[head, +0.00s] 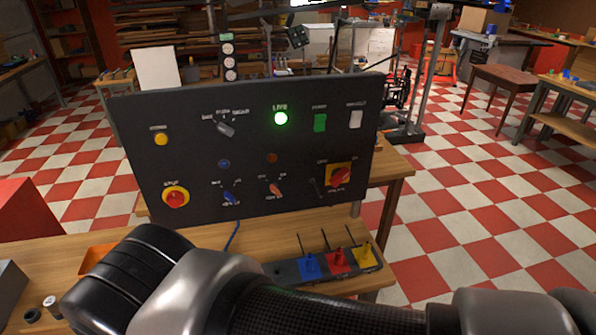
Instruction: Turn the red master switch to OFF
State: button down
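The black control panel (200,160) stands upright on a wooden table. A red rotary switch on a yellow square plate, the red master switch (339,177), is at its lower right. Its red handle looks tilted; the small labels around it are too blurred to read. A green lamp (281,118) under the word LIVE is lit at the top. My arm crosses the bottom of the head view, in front of the panel and apart from the switch. My gripper's fingers are not in view.
A red mushroom button (175,197) on a yellow ring is at the panel's lower left. Blue (229,196) and red-white (276,189) knobs sit between. A dark tray (325,270) with blue, red and yellow pieces lies on the table (245,240) in front.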

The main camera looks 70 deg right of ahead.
aim_at(338, 175)
jog(key=z, duration=2.65)
jog(key=i+j+z, duration=0.45)
jog(key=j, duration=0.25)
jog(key=i, duration=0.05)
